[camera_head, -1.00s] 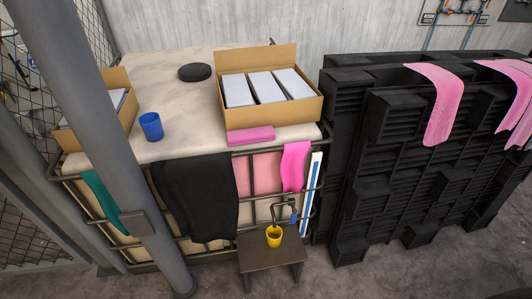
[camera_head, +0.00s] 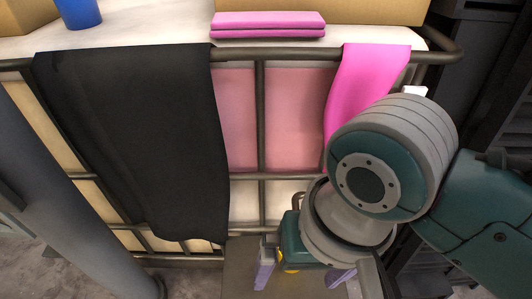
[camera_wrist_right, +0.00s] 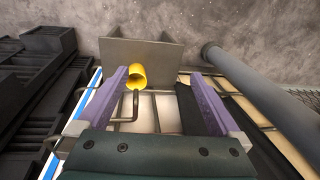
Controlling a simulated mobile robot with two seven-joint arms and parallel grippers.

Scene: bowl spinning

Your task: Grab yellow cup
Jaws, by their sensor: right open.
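The yellow cup (camera_wrist_right: 137,76) shows in the right wrist view over the stool, near the tip of the left-hand finger. In the head view only a sliver of the cup (camera_head: 286,265) shows behind my right gripper (camera_head: 304,279). My right gripper (camera_wrist_right: 159,76) is open, with its purple fingers spread apart. The cup appears between the finger lines, closer to the left one in the wrist view; I cannot tell how far ahead it is. My left gripper is not in view.
The small stool (camera_wrist_right: 170,51) stands by the caged tank. A tank rail (camera_head: 140,58) with black cloth (camera_head: 140,145) and pink cloth (camera_head: 362,80) is close to my right arm. A blue cup (camera_head: 80,12) is on top. A grey pole (camera_head: 75,215) stands left.

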